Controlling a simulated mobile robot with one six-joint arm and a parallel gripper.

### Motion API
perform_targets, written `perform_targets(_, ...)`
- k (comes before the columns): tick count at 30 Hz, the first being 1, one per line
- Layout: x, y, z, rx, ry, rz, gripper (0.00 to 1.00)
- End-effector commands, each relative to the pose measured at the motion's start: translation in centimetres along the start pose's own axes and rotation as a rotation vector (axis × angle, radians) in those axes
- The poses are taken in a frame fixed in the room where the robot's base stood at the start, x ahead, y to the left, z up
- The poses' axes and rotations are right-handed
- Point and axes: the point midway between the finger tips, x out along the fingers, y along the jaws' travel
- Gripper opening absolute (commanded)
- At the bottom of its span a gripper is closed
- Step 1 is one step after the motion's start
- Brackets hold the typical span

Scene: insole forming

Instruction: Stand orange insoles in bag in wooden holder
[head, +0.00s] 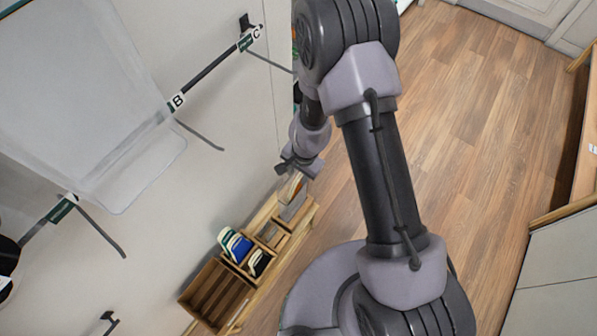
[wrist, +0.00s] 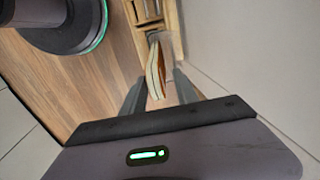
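An insole with a pale edge and an orange-brown face (head: 291,188) is upright just below my gripper (head: 300,166), at the far end of the wooden holder (head: 222,293). In the wrist view the insole (wrist: 155,70) lies between the two fingers of my gripper (wrist: 160,76). The fingers are apart, with a gap seen on each side of it. I cannot tell whether its lower end rests on the holder's floor.
Blue and white insoles (head: 235,244) and a dark insole (head: 259,262) stand in middle compartments. The near compartment is empty. A wall with hooks labelled B (head: 176,100) and C (head: 256,33) is at left, with a clear bag (head: 145,172) hanging. Wooden floor (head: 470,100) is free at right.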

Motion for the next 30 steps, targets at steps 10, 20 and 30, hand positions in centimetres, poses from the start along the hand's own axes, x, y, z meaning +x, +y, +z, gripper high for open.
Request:
perform_targets(10, -0.3, 0.0, 0.0, 0.000, 0.000, 0.000, 0.43)
perform_targets(20, -9.3, -0.2, -0.1, -0.002, 0.002, -0.002, 0.43)
perform_targets(30, -16.9, -0.1, 0.0, 0.001, 0.001, -0.001, 0.43)
